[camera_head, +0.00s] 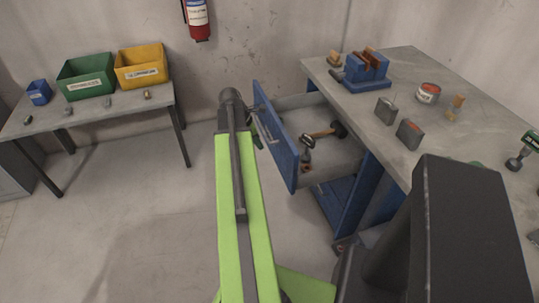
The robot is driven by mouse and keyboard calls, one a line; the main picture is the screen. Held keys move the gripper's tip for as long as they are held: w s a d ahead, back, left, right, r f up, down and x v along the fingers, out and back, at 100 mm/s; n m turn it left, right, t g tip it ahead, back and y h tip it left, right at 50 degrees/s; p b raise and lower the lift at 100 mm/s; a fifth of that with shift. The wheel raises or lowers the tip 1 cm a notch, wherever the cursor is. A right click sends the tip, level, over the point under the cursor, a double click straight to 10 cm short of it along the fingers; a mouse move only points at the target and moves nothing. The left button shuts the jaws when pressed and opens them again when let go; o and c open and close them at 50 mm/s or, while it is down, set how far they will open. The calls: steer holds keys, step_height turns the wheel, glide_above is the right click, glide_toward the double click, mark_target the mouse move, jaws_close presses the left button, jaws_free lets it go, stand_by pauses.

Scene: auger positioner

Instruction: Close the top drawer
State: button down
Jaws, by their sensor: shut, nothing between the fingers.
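The top drawer (292,150) of the blue workbench stands open, pulled out to the left. Its blue front panel carries a light bar handle (266,129). Inside lie a hammer with a wooden handle (321,134) and some small metal parts (307,148). My lime-green arm reaches up the middle of the view, left of the drawer front. My gripper (257,139) shows only in small part beyond the arm, close to the outer face of the drawer front near the handle. It is shut and empty. Whether it touches the drawer cannot be told.
A side table (130,108) at left carries green, yellow and blue bins. A fire extinguisher (197,18) hangs on the wall. The floor between the tables is clear.

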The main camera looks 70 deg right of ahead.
steer(key=s+d+f+b, duration=0.4)
steer(key=s+f+b, duration=0.1)
steer(key=f+b, duration=0.2)
steer(key=shift+b+x, duration=0.4)
steer(key=shift+x, duration=0.6)
steer(key=shift+s+d+r, duration=0.1)
